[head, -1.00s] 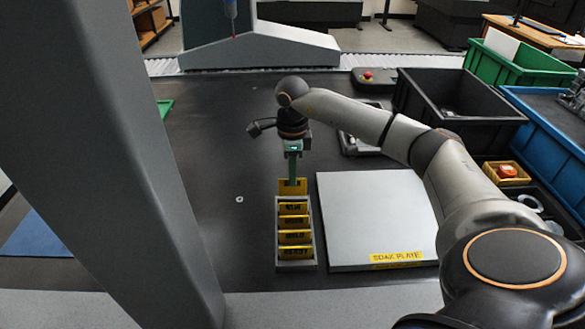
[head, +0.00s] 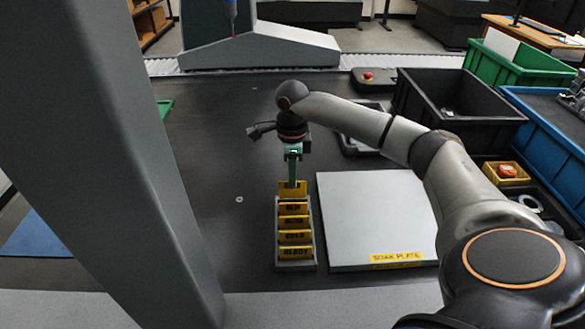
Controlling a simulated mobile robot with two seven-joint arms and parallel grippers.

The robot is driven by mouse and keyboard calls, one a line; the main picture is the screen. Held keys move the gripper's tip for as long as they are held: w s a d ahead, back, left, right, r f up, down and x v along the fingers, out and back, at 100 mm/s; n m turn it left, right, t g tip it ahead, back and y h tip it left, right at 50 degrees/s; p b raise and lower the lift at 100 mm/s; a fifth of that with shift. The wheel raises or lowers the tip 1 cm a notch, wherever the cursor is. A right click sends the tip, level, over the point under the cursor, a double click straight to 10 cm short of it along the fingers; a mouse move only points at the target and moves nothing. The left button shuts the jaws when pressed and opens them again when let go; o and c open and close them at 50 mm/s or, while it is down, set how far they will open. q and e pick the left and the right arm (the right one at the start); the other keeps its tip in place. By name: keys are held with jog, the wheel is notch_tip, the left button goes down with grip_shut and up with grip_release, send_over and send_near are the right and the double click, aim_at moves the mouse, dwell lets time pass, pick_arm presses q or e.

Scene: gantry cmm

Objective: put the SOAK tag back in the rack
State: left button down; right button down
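The tag rack (head: 314,262) is a narrow grey holder standing left of the white soak plate (head: 375,215), with several yellow tags in a row. The lower labels seem to read HOLD (head: 295,237) and READY (head: 295,252). My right gripper (head: 292,184) points down over the rack's far end. Its green fingers are shut on the farthest yellow tag (head: 286,194), which stands upright at the far slot. The fingers hide part of this tag, so I cannot read its label. Its lower edge is hidden behind the tag in front. My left gripper is out of view.
The soak plate lies close to the rack's right side. Black (head: 455,92), green (head: 520,68) and blue (head: 545,115) bins stand at the right. A big grey column blocks the left. The dark table left of the rack is mostly clear, with a small ring (head: 239,199).

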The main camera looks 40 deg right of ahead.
jog(key=shift+f, duration=0.4)
dwell(0.3)
jog(key=shift+f, duration=0.35)
jog(key=shift+f+b, duration=0.2)
jog(key=shift+b, duration=0.15)
jog(key=shift+f, duration=0.45)
dwell(0.4)
jog(key=c, duration=0.7)
grip_release()
jog(key=shift+r, duration=0.15)
